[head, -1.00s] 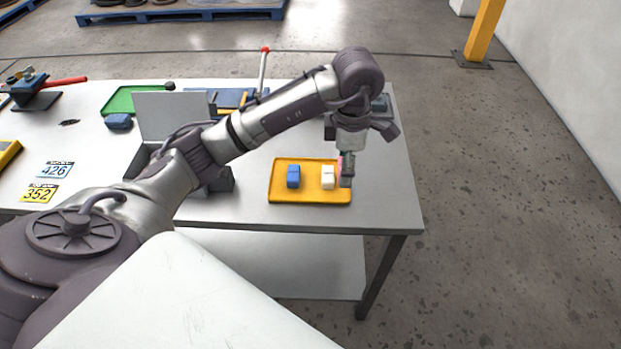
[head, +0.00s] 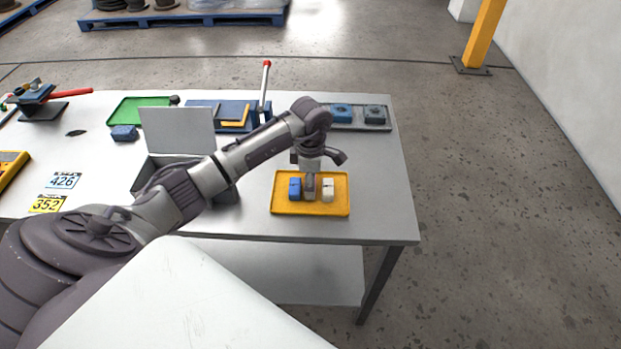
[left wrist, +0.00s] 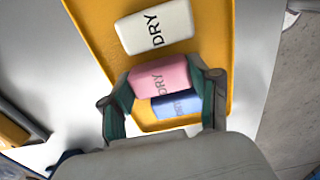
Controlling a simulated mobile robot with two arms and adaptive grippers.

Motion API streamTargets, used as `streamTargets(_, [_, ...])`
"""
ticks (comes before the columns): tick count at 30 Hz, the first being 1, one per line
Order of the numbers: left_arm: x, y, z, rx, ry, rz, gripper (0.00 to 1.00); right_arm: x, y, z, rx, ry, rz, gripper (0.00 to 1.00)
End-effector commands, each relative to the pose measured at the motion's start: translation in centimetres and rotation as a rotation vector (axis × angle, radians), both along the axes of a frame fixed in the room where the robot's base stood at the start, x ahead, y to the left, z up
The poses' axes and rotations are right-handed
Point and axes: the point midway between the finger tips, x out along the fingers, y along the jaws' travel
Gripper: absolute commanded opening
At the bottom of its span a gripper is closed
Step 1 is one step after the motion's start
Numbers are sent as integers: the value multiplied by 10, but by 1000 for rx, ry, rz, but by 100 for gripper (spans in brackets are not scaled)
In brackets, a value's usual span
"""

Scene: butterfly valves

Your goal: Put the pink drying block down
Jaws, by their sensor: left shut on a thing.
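The pink drying block (left wrist: 160,77) is held between the fingers of my left gripper (left wrist: 162,98), which is shut on it. In the left wrist view it lies between a white block (left wrist: 155,27) and a blue block (left wrist: 178,104), over the yellow tray (left wrist: 213,32). In the head view my left gripper (head: 309,194) points down over the middle of the yellow tray (head: 283,209), between the blue block (head: 295,188) and the white block (head: 328,190). The gripper hides the pink block there. I cannot tell whether the block touches the tray. My right gripper is not in view.
An open grey box (head: 178,132) stands left of the tray. A grey fixture (head: 375,115) with blue and dark parts lies behind it. A red-tipped lever (head: 266,75) rises at the back. The table to the tray's right is clear.

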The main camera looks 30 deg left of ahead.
Motion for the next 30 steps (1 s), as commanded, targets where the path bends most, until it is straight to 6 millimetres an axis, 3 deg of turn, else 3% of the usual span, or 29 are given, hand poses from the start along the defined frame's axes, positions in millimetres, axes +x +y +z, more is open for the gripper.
streamTargets(11, [1, 0, -6, 1, -3, 0, 32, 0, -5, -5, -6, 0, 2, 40])
streamTargets(12, [1, 0, -4, 0, -2, 0, 68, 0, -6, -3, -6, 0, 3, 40])
streamTargets(15, [0, 0, -4, 0, -2, 0, 85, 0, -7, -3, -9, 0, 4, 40])
streamTargets(25, [1, 0, -3, 0, -2, 0, 86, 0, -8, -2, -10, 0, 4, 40])
streamTargets(30, [2, 1, 10, 2, -7, -1, 86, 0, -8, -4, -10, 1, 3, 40])
